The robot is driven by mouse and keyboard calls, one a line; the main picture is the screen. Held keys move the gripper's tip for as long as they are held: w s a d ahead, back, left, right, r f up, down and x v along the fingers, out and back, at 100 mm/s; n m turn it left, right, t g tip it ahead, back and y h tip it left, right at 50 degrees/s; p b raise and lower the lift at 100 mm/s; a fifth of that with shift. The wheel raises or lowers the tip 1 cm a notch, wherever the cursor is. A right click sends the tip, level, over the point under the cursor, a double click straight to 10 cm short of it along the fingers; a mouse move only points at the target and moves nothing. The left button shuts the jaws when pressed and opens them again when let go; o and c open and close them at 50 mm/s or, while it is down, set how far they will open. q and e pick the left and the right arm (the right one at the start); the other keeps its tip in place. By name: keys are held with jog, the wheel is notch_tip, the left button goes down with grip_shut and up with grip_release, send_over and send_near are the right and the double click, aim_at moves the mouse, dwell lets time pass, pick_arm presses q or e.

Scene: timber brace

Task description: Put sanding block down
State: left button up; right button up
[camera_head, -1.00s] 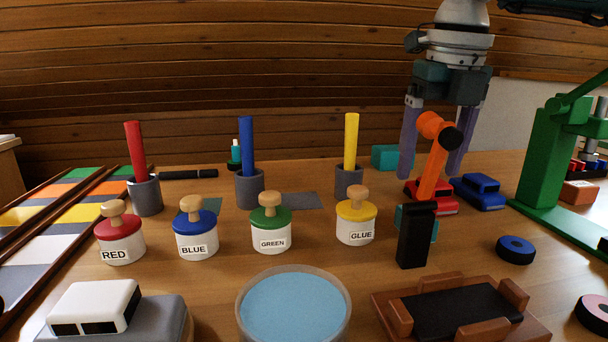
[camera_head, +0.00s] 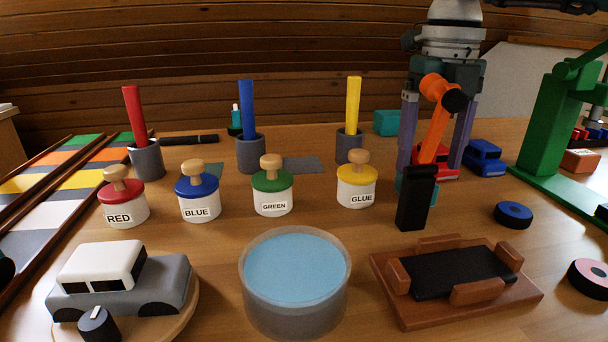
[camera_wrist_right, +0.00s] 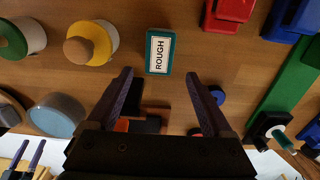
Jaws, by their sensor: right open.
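The sanding block (camera_wrist_right: 160,51) is teal with a white label reading ROUGH. In the right wrist view it lies on the table, ahead of and between my right gripper's fingertips (camera_wrist_right: 158,75), touching neither. In the head view the block (camera_head: 404,187) is mostly hidden behind the black upright and orange arm. My right gripper (camera_head: 430,168) points down behind that orange arm, with its purple fingers apart and nothing between them. My left gripper (camera_wrist_right: 27,152) appears small at the lower left of the wrist view, fingers apart; the head view does not show it.
The orange arm on its black upright (camera_head: 415,205) stands close in front of my right gripper. A brown holder (camera_head: 460,310) lies in front.

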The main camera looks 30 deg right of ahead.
jog(key=f, duration=0.1)
jog(key=f+b, duration=0.1)
jog(key=f, duration=0.3)
jog(key=shift+s+a+f, duration=0.15)
jog(key=shift+s+a, duration=0.05)
jog(key=shift+s, duration=0.05)
grip_shut()
dwell(0.3)
